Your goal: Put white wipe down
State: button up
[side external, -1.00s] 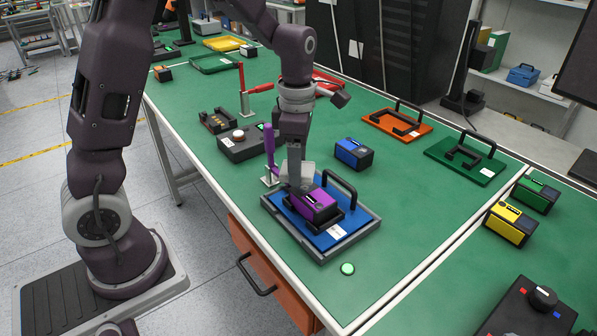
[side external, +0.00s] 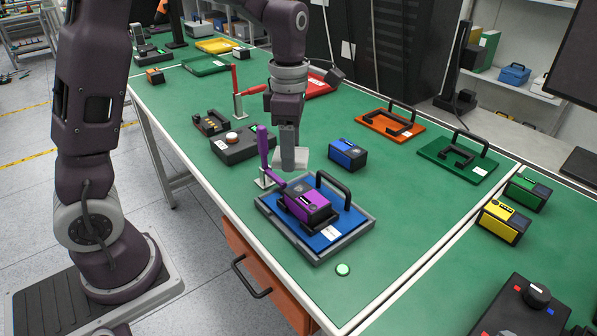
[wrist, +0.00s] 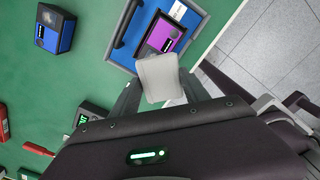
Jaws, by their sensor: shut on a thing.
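My gripper (side external: 288,163) is shut on a white wipe (side external: 299,154). It holds the wipe above the green table, behind the blue tray (side external: 323,240). The wipe is a small pale square sheet; it also shows between the fingers in the wrist view (wrist: 160,78). A purple and black module (side external: 307,203) sits in the blue tray, beside its black handle. A purple clamp lever (side external: 263,144) stands just left of my gripper. In the wrist view the wipe lies in front of the tray's near edge and covers part of it.
A blue module (side external: 348,154) stands right of my gripper. A black box with a round button (side external: 243,144) is to the left. Orange (side external: 388,125) and green (side external: 458,157) trays lie farther right. Green table is bare around the blue module.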

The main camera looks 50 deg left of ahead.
jog(key=w+d+f+m, duration=0.2)
jog(key=w+d+m, duration=0.2)
jog(key=w+d, duration=0.35)
jog(key=m, duration=0.5)
send_over(386, 243)
notch_tip(386, 243, down, 4)
jog(key=r, duration=0.1)
notch_tip(386, 243, down, 10)
jog(key=shift+f, duration=0.15)
jog(key=shift+f, duration=0.1)
jog(key=o, duration=1.4)
jog(key=shift+o, duration=0.2)
notch_tip(386, 243, up, 12)
